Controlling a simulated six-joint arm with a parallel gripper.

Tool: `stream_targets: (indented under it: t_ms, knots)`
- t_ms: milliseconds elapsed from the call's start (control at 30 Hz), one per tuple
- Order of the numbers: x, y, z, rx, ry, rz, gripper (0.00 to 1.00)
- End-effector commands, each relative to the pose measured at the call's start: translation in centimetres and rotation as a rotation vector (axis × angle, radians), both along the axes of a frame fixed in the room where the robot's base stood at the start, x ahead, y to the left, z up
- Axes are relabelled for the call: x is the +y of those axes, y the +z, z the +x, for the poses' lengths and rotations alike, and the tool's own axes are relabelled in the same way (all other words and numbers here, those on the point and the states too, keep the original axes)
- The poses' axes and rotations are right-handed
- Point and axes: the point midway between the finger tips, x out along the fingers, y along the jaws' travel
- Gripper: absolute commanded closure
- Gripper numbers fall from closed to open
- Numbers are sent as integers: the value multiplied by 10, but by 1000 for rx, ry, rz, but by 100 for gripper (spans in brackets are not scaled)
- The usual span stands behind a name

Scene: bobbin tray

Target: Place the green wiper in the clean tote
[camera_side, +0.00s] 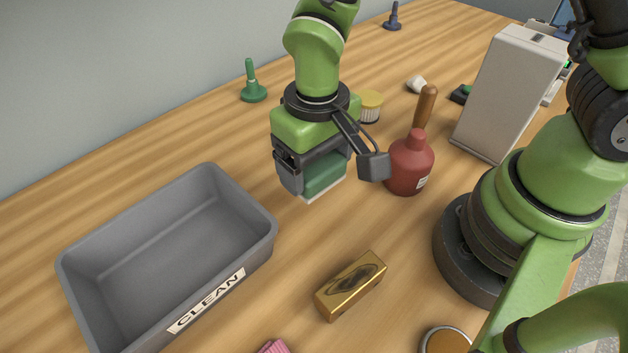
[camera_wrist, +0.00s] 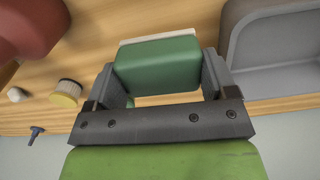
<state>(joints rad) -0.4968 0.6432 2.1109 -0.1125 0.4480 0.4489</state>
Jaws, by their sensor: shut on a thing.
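The green wiper (camera_side: 324,174) is a green block with a pale strip along its lower edge. My gripper (camera_side: 322,170) is shut on it, one finger on each side. The wiper also shows between the fingers in the wrist view (camera_wrist: 158,68). It is at or just above the table; I cannot tell whether it touches. The clean tote (camera_side: 215,290) is a grey, open bin with a CLEAN label, to the left of my gripper in the side view. Its visible interior is empty. In the wrist view its rim (camera_wrist: 270,102) shows at the right.
A gold block (camera_side: 350,286) lies in front. A green knobbed tool (camera_side: 252,90) and a white box (camera_side: 505,95) stand farther back. Bare table separates gripper and tote.

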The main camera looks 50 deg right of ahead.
Motion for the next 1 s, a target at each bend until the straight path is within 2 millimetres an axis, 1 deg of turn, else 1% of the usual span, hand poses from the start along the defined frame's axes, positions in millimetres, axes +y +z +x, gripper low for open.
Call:
stream_targets:
  t_ms: [33,100,300,367,433,467,567,700,800,900,1000]
  knots:
    - [0,7,1,-4,0,2,46]
    - [0,12,1,-3,1,1,46]
    - [1,16,1,0,3,0,46]
    - [6,16,4,0,6,0,46]
    - [15,16,10,-2,12,0,46]
    - [21,16,13,-2,16,0,46]
    - [46,16,25,-3,30,0,46]
    - [88,17,38,-2,50,-3,46]
    - [116,19,42,-2,59,-3,46]
    - [139,20,43,-2,65,-3,46]
    - [156,22,42,-1,67,-1,46]
